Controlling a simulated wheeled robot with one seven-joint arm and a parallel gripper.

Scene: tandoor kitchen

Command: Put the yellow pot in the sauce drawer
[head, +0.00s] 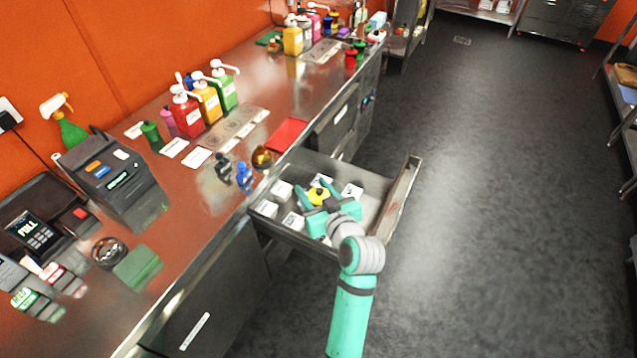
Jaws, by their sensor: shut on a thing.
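The yellow pot (318,195) is small and round, with its lower part hidden by my gripper and the things around it. My gripper (317,198) is shut on the yellow pot, reaching over the open drawer (397,205). The pot is inside the drawer's outline in the head view. I cannot tell whether it touches the drawer floor. Several white containers or labelled blocks (282,190) stand in the drawer around the pot.
The steel counter (190,235) runs along the left, with red, yellow and green pump bottles (187,105). Near the drawer stand a blue bottle (244,176), a dark one (223,168) and a gold round pot (262,158). The dark floor (480,200) on the right is clear.

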